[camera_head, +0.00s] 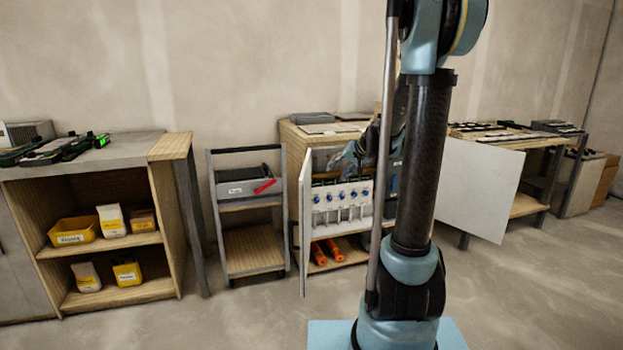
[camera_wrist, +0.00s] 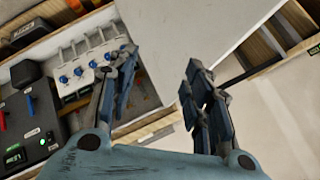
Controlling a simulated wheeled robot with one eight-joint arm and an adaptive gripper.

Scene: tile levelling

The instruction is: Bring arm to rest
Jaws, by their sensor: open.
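My gripper (camera_wrist: 160,92) is open in the wrist view, with its two fingers apart and nothing between them. In the head view, part of my gripper (camera_head: 352,155) shows in front of the open cabinet, partly hidden behind my arm. My arm stands upright right of centre in the head view, with its lower links near the floor. The cabinet (camera_head: 293,140) has both doors swung open. The rack also shows in the wrist view (camera_wrist: 85,62), beside the left finger.
A cabinet door (camera_head: 480,185) stands open at the right, another (camera_head: 306,225) at the left. Orange cylinders (camera_head: 327,252) lie on the lower shelf. A trolley (camera_head: 248,205) and a shelf unit (camera_head: 165,148) with yellow bins stand left. A workbench (camera_head: 528,143) stands right. The front floor is clear.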

